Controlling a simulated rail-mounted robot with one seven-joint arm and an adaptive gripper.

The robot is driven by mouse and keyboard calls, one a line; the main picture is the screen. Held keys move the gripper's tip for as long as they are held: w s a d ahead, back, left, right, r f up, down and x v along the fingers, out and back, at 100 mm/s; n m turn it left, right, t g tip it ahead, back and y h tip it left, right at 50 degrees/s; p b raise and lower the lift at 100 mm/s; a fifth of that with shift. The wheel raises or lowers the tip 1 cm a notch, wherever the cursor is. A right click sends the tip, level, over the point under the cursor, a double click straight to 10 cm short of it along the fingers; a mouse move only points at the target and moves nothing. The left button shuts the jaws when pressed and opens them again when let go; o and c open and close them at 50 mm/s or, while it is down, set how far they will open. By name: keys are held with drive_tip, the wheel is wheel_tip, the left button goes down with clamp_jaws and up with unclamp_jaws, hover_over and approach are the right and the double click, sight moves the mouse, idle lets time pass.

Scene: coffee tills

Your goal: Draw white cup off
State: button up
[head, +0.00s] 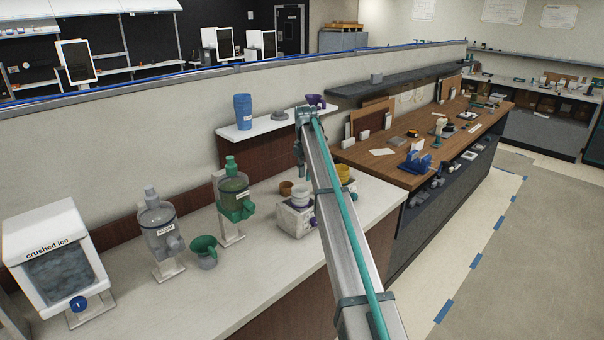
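A white cup (300,196) sits on a small whitish block (293,221) on the white counter, partly beside my arm. My gripper (302,174) hangs down from the arm's far end and appears just above the white cup in the picture. Whether it touches the cup cannot be told. Its fingers are small and seen from behind, so their opening is unclear. A brown cup (286,188) is close by on the left. A yellow cup (343,172) shows to the right, partly behind my arm.
Dispensers with green (234,196) and grey (160,232) tops, a green funnel-like piece (204,248) and a crushed-ice box (56,262) stand left on the counter. A raised shelf behind holds a blue tumbler (243,111) and a purple cup (316,101).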

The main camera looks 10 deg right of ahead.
sight(305, 190)
wheel_tip(305, 190, down, 8)
drive_tip(key=b, duration=0.3)
drive_tip(key=shift+r, duration=0.4)
drive_tip(key=shift+c, duration=1.2)
clamp_jaws()
